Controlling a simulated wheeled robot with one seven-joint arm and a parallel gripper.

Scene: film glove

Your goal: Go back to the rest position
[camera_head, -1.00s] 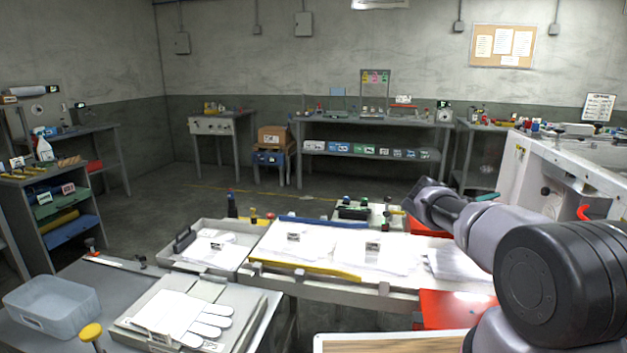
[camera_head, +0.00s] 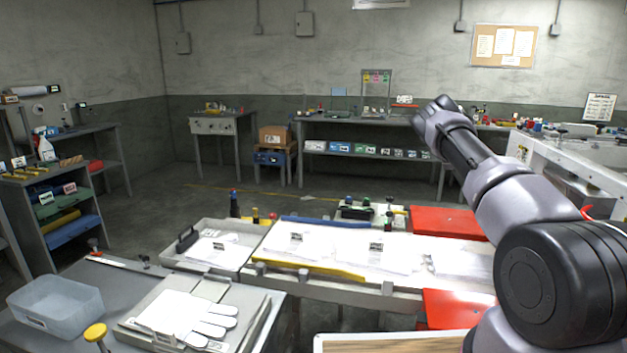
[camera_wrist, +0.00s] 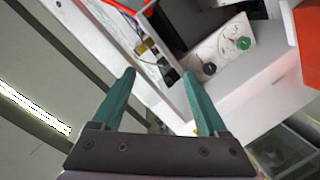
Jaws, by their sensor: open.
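In the wrist view my gripper (camera_wrist: 163,100) shows two green fingers spread apart with nothing between them. It is open and held in the air, away from the bench surfaces. In the head view my arm rises at the right, bent upward and to the left; the gripper fingers are not visible there. A white glove shape (camera_head: 185,315) lies flat on a grey plate (camera_head: 240,298) at the lower left, well apart from my arm.
A long tray (camera_head: 340,290) with white sheets and a yellow bar (camera_head: 310,267) lies in the middle. A red panel (camera_head: 447,222) is beside my arm. A white machine (camera_head: 535,155) stands at the right. A translucent bin (camera_head: 55,303) stands lower left. Open floor (camera_head: 290,200) lies behind.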

